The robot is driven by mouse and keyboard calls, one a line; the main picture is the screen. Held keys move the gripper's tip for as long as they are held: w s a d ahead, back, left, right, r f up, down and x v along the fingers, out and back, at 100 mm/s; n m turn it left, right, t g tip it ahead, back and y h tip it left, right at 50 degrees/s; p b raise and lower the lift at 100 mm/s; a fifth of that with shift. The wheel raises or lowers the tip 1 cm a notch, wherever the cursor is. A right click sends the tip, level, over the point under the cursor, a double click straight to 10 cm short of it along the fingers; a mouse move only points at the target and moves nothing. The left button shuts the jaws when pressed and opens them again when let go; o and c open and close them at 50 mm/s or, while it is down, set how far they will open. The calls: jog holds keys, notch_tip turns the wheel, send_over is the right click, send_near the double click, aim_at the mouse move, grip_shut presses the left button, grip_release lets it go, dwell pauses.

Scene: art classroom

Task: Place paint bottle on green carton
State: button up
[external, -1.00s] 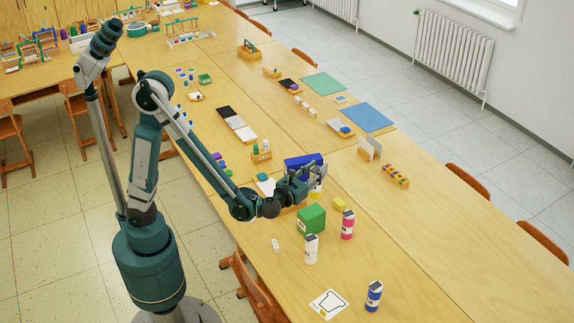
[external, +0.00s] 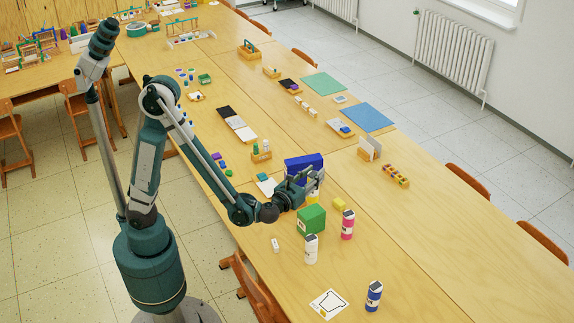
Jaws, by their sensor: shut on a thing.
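The green carton (external: 311,220) stands on the table, just in front of my gripper. My gripper (external: 315,182) is low over the table, behind the green carton, and is shut on a paint bottle with a yellow part (external: 314,197). The fingers and the carton hide much of this bottle. Other paint bottles stand upright on the table: a white one (external: 311,250) in front of the carton, a pink one (external: 348,225) to its right, and a blue one (external: 374,296) near the front.
A blue carton (external: 303,163) stands right behind my gripper. A yellow block (external: 339,203) lies right of the green carton. A small white object (external: 275,245) and a sheet with a black outline (external: 328,304) lie in front. The table's right side is largely clear.

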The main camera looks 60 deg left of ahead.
jog(key=shift+f+b, duration=0.3)
jog(key=shift+f, duration=1)
jog(key=shift+f+b, duration=0.6)
jog(key=shift+f, duration=1.5)
jog(key=o, duration=1.4)
jog(key=shift+r, duration=0.3)
jog(key=shift+p+v, duration=1.1)
jog(key=shift+v, duration=4.95)
jog(key=shift+f, duration=0.15)
